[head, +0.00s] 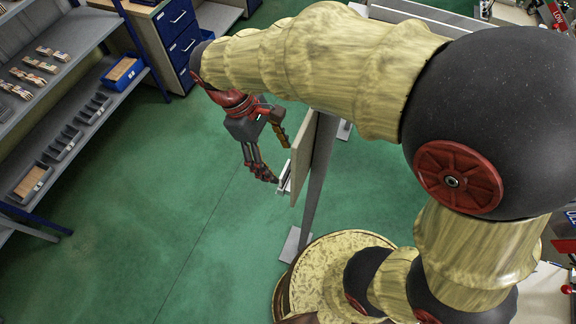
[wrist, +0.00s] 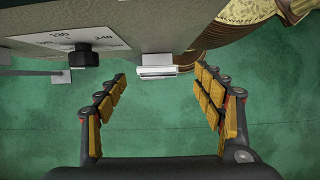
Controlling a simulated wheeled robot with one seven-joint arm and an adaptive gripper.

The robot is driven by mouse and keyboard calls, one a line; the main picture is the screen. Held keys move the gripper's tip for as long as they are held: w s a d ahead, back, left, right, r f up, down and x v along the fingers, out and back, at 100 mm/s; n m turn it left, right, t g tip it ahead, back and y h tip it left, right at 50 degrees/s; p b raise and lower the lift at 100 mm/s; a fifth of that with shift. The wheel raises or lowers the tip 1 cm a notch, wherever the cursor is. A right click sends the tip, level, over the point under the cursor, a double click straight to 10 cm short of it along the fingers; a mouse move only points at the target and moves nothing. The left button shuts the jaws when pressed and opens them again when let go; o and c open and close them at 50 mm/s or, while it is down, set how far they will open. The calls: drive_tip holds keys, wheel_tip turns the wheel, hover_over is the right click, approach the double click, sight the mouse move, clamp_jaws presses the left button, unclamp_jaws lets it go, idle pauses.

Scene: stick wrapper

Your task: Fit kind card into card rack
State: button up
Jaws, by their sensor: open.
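My gripper (head: 274,158) hangs beside an upright board (head: 302,160) on a grey post, its fingers pointing toward the board's lower part. In the wrist view my gripper (wrist: 160,76) is open, with nothing held between its yellow-padded fingers. A small white and silver holder (wrist: 157,72) sits at the board's edge, ahead of the gap between the fingertips. It may be the card rack, but I cannot tell for sure. A white strip (head: 284,178) shows at the board in the head view. I cannot make out a separate kind card in either view.
A white dial plate with a black knob (wrist: 82,56) is on the board, left of the holder. Shelves at the left hold several small trays and a blue box (head: 122,74). A blue drawer cabinet (head: 182,42) stands behind. The green floor (head: 180,180) between is clear.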

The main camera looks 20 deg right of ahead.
sight(285, 169)
drive_tip(key=x, duration=0.2)
drive_tip(key=p+x, duration=0.1)
drive_tip(key=x, duration=0.3)
drive_tip(key=shift+w+d+f, duration=0.15)
drive_tip(key=shift+w+f, duration=0.1)
drive_tip(key=shift+f, duration=0.15)
drive_tip(key=shift+c, duration=0.8)
drive_tip(key=c, duration=1)
